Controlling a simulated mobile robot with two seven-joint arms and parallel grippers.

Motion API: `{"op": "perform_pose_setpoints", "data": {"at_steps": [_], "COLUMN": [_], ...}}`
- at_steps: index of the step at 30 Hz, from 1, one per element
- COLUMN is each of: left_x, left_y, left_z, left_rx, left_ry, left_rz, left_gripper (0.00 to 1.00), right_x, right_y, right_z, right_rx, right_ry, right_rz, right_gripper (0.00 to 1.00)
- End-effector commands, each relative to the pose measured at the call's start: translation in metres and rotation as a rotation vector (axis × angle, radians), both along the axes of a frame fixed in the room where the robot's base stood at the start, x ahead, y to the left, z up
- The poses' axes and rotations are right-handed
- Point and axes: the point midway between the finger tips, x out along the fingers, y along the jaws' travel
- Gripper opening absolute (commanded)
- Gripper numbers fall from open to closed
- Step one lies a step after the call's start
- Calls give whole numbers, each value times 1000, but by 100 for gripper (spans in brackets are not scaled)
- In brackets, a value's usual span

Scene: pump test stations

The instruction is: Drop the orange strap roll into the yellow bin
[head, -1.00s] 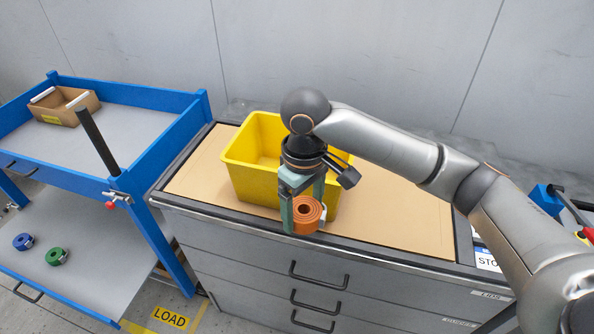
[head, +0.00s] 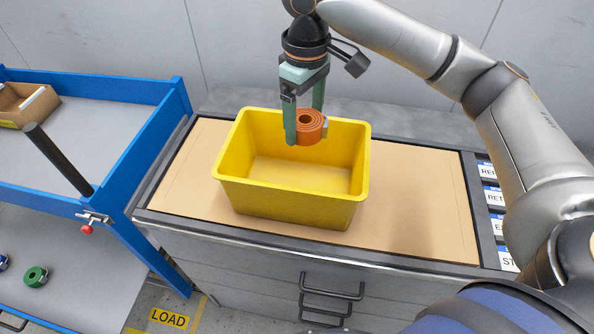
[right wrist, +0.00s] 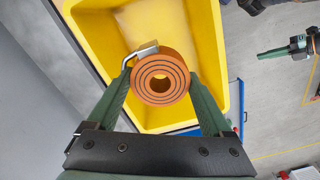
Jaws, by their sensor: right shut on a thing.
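The orange strap roll (head: 311,127) is a coiled ring with a metal buckle. My right gripper (head: 306,132) is shut on it, one finger on each side. In the head view the roll hangs over the back part of the open yellow bin (head: 292,205). In the right wrist view the roll (right wrist: 161,77) sits between the fingertips, with the yellow bin (right wrist: 216,30) behind it. The bin's visible floor is bare. A green finger with dark parts, seemingly my left gripper (right wrist: 275,52), shows at the right of the wrist view; its opening is unclear.
The bin stands on a tan-topped drawer cabinet (head: 415,215) with clear room on both sides. A blue-framed cart (head: 110,90) stands at left, with a cardboard box (head: 25,104) on top and a green roll (head: 36,277) on its lower shelf. A grey wall is behind.

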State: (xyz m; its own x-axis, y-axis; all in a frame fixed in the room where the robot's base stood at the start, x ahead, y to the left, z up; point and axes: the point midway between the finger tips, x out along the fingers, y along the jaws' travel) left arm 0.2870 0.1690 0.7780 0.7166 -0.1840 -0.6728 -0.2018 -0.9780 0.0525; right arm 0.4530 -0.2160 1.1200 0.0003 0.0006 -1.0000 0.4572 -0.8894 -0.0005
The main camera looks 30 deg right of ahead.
Motion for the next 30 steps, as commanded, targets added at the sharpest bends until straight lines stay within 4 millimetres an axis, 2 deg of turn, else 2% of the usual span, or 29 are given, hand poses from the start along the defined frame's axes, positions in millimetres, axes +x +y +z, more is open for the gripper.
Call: {"op": "perform_pose_setpoints", "data": {"at_steps": [6,12,23,24,27,30], "left_x": [-3,-3,-1,0,0,0], "left_y": [0,0,0,0,0,0], "left_z": [-2,-2,-1,-1,-1,-1], "left_rx": [0,0,0,0,0,0], "left_ry": [7,6,2,2,2,1], "left_rz": [0,0,-1,-1,-1,-1], "left_gripper": [0,0,0,0,0,0], "right_x": [-1,0,0,0,0,0], "right_y": [0,0,0,0,0,0], "right_z": [-27,-44,-49,-49,-49,-49], "right_rx": [-1,-1,-1,-1,-1,-1], "right_ry": [3,0,0,0,0,0], "right_rz": [0,1,0,0,0,0], "right_gripper": [24,24,24,87,98,100]}}
